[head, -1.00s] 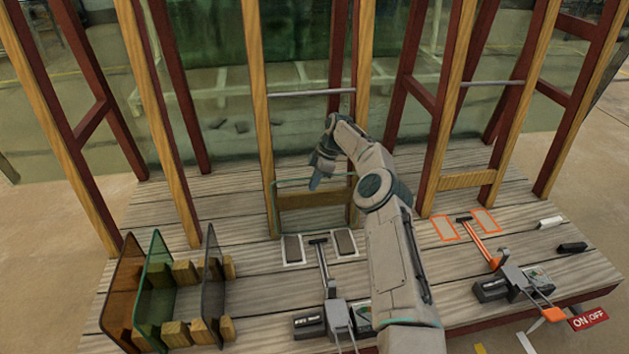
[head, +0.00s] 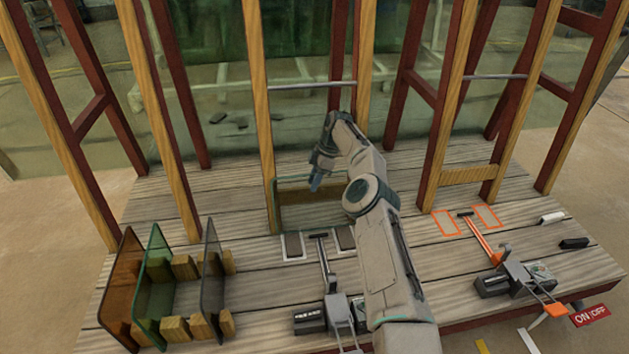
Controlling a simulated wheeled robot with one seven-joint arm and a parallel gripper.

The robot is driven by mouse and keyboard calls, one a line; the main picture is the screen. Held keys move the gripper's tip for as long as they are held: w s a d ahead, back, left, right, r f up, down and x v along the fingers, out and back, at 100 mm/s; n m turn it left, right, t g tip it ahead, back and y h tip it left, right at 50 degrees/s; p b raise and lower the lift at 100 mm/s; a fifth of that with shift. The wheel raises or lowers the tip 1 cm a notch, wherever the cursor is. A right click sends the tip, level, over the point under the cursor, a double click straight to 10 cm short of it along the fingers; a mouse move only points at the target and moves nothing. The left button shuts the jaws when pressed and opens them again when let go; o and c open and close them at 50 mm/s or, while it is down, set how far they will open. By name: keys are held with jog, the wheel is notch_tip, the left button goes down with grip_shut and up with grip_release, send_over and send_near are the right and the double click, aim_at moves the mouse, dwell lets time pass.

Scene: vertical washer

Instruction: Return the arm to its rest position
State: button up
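My gripper (head: 316,182) hangs at the end of my bent arm, in front of the middle wooden frame (head: 262,120). Its fingertips point down near a low pane with a green edge (head: 290,183) at the foot of that frame. I see nothing held between the fingers. They are too small and side-on to tell whether they are open or shut. My arm reaches up from the lower right of the view with its elbow bent.
Three tinted panes, orange (head: 122,290), green (head: 153,290) and grey (head: 212,280), stand in wooden blocks at the left. Toggle clamp mechanisms sit in front at the middle (head: 335,310) and right (head: 515,275). A red ON/OFF sign (head: 590,316) is at lower right. Bare planks lie between.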

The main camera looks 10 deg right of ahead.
jog(key=shift+f, duration=0.15)
jog(key=s+a+r+m+t+h+p, duration=0.1)
jog(key=s+a+r+p, duration=0.2)
jog(key=r, duration=0.7)
jog(key=a+r+h+p, duration=0.1)
jog(key=a+r+p, duration=0.1)
jog(key=a+r, duration=0.6)
jog(key=s+d+r+m+h+p, duration=0.1)
jog(key=s+r+m+p, duration=0.15)
jog(key=s+r, duration=0.4)
jog(key=s+r+m+h+p, duration=0.1)
jog(key=s+r+p, duration=0.2)
jog(key=r, duration=0.6)
jog(key=s+d+r+m+t+h+p, duration=0.1)
jog(key=s+d+r+m+p, duration=0.25)
jog(key=s+r, duration=0.4)
jog(key=s+d+r+m+t+h+p, duration=0.1)
jog(key=s+d+r+m+p, duration=0.2)
jog(key=s, duration=0.7)
jog(key=s+d+r+m+p, duration=0.1)
jog(key=s+d+m+p, duration=0.1)
jog(key=s, duration=0.6)
jog(key=s+d+r+m+t+y+p, duration=0.1)
jog(key=s+m+p, duration=0.3)
jog(key=s, duration=0.5)
jog(key=shift+d+r+m, duration=0.3)
jog(key=shift+d+m, duration=0.2)
jog(key=shift+d, duration=0.1)
